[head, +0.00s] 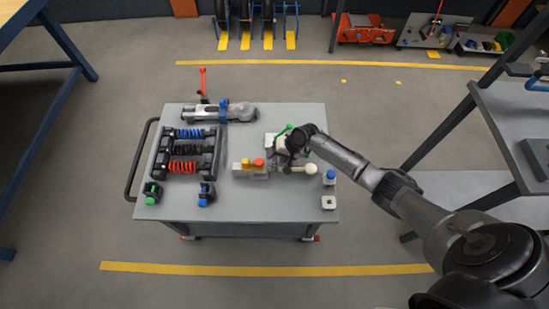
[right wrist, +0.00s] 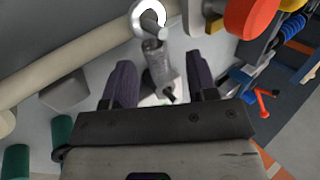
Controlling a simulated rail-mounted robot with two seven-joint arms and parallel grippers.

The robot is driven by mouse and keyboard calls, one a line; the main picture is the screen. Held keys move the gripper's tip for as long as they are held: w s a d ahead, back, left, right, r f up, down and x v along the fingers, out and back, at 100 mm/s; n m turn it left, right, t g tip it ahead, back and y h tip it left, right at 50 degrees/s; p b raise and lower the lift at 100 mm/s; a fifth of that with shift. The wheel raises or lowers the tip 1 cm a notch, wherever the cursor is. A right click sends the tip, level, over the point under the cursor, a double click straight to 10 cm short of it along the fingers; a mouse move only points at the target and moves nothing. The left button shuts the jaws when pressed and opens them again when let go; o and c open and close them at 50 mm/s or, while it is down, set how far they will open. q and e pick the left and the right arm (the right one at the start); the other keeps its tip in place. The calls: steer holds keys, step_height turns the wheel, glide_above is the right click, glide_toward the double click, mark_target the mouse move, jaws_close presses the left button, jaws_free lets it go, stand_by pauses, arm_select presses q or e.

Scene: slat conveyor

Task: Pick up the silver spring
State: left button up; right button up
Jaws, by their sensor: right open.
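My right gripper (head: 284,148) is over the right half of the grey cart top in the head view, and its wrist hides what lies right below it. In the right wrist view the right gripper (right wrist: 160,78) is open, with two dark purple fingers. A short silver-grey cylindrical piece (right wrist: 158,66), likely the silver spring, lies between the fingers, apart from both. Its far end meets a grey pin and a pale ring (right wrist: 148,18). I cannot make out its coils or find it in the head view. My left gripper is not in view.
A black rack (head: 215,153) holds blue, black and red coil springs on the cart (head: 240,206). A grey block (head: 249,171) with yellow and red knobs and a white-headed rod (head: 311,169) are near the gripper. The cart's front strip is mostly clear.

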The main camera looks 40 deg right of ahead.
steer(key=shift+d, duration=0.1)
steer(key=shift+c, duration=1.3)
jaws_close()
steer(key=shift+r, duration=0.1)
